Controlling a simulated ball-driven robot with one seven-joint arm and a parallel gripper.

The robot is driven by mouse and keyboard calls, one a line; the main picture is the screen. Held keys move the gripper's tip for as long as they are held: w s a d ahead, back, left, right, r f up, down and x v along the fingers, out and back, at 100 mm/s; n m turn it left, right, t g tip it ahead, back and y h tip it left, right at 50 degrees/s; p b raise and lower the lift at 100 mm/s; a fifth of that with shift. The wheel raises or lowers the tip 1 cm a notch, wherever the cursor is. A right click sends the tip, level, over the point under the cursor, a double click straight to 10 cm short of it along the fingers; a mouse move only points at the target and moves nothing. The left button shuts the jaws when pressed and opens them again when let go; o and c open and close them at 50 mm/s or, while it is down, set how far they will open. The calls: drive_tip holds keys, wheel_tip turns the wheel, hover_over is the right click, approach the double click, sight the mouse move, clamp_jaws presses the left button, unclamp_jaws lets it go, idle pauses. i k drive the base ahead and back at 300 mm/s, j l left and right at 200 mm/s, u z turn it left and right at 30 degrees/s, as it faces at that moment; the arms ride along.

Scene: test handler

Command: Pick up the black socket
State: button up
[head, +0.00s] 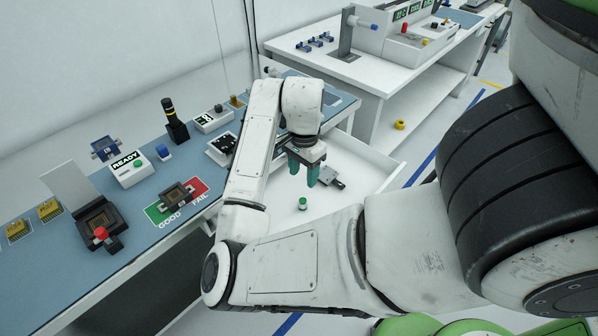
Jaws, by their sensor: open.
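My gripper (303,171) hangs fingers down over the open white drawer, with its two teal fingers apart and nothing visible between them. A small dark grey socket-like piece (330,180) lies in the drawer just right of the fingers, partly hidden by them. Another dark socket with a tan centre (172,196) sits on the green and red GOOD/FAIL mat (197,187). I cannot tell which of these is the task's socket.
The drawer (375,165) also holds a small green-topped item (303,203). A READY box (130,170), a black-and-yellow signal post (175,125) and a black tray (222,150) stand on the bench. A white table (375,75) stands behind. Free floor lies right of the drawer.

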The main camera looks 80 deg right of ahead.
sight(177, 196)
drive_tip(key=i+j, duration=0.25)
drive_tip(key=i, duration=0.25)
drive_tip(key=i+j, duration=0.3)
drive_tip(key=i, duration=0.15)
